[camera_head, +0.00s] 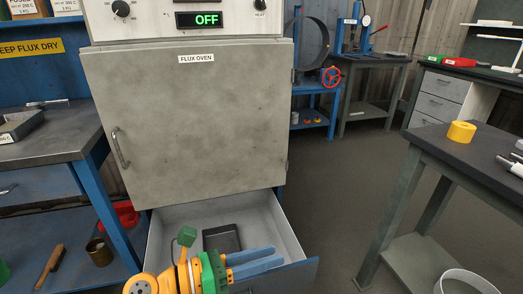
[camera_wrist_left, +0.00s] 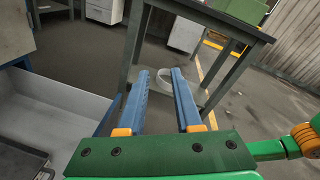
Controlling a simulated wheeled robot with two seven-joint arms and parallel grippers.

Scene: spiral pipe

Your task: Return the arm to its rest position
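My left gripper (camera_head: 278,256) is low in the head view, over the open drawer (camera_head: 180,220) under the flux oven, with its blue fingers pointing right. In the left wrist view the two fingers (camera_wrist_left: 160,74) stand apart with nothing between them, so it is open and empty. A dark tray (camera_head: 222,238) lies in the drawer beyond the gripper and also shows at the left of the wrist view (camera_wrist_left: 20,160). My right gripper is in neither view.
The flux oven (camera_head: 200,120) is shut and its display reads OFF. A workbench (camera_head: 45,140) stands at left. The floor between is clear.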

